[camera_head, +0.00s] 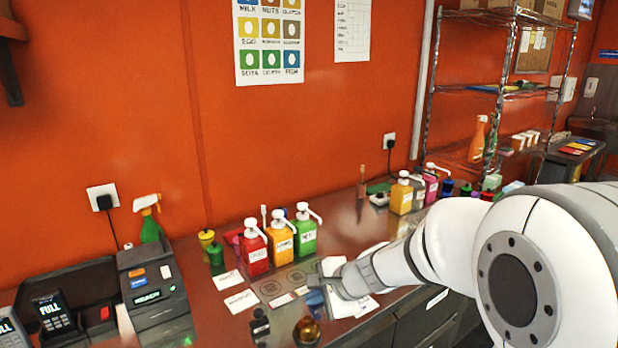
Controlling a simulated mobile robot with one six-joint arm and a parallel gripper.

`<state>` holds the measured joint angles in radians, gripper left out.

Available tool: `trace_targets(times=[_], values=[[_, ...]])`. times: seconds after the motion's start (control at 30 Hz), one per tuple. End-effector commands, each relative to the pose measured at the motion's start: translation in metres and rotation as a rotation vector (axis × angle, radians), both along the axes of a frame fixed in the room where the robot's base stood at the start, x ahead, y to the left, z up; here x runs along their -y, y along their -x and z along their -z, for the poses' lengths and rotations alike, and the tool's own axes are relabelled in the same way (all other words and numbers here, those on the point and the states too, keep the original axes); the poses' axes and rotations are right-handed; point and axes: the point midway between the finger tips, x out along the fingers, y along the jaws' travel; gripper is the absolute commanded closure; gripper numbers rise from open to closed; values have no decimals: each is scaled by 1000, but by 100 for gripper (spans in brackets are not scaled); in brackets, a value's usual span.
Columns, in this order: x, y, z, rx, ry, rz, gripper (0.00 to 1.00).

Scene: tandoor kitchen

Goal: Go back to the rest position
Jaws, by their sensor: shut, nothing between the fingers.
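My white arm reaches in from the right over the steel counter (350,238). My gripper (318,287) is at its far end, low over the counter, in front of the green pump bottle (306,237). It is shut and holds nothing that I can see. The fingers are small and partly hidden by the wrist. Whether they touch the counter or the cards is unclear.
Red (254,252) and orange (281,242) pump bottles stand left of the green one. A small dark bottle (260,325) and an amber one (307,331) stand in front. A printer (152,295) is at left. A wire shelf (497,90) stands at right.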

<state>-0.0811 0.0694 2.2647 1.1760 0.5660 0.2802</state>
Motion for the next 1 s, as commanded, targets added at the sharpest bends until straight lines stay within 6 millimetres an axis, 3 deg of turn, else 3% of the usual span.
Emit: trace_targets(times=[0.1, 0.3, 0.5, 0.7, 1.0], values=[[16, 48, -21, 91, 166, -236, 100], [60, 125, -33, 173, 489, -607, 100], [111, 181, -36, 172, 780, -871, 100], [138, 203, -38, 145, 915, -978, 100], [139, 204, -38, 144, 922, -983, 100]])
